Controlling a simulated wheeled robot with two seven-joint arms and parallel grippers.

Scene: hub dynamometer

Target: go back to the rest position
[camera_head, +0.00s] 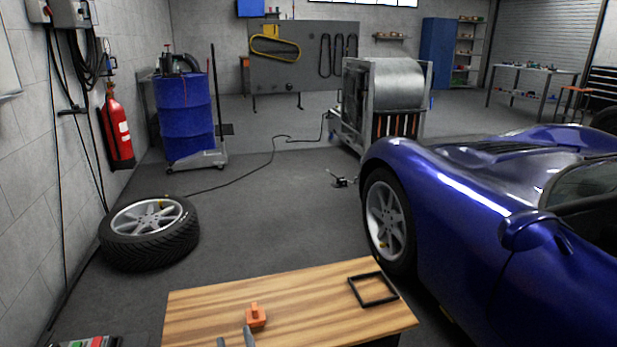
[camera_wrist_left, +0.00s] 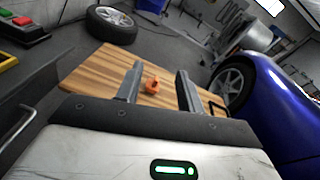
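My left gripper (camera_head: 234,342) shows only as two fingertips at the bottom edge of the head view, in front of an orange object (camera_head: 256,316) on the wooden table. In the left wrist view the two fingers of my left gripper (camera_wrist_left: 158,88) stand apart with nothing held between them. The orange object (camera_wrist_left: 152,85) shows beyond the gap, apart from the fingers, on the wooden tabletop (camera_wrist_left: 95,72). My right gripper is in neither view.
The table (camera_head: 205,311) also holds a black square frame (camera_head: 372,289). A blue car (camera_head: 470,220) stands close at the right. A loose wheel (camera_head: 150,232) lies on the floor at the left. A box with coloured buttons (camera_head: 90,342) is at the lower left. Open floor lies beyond the table.

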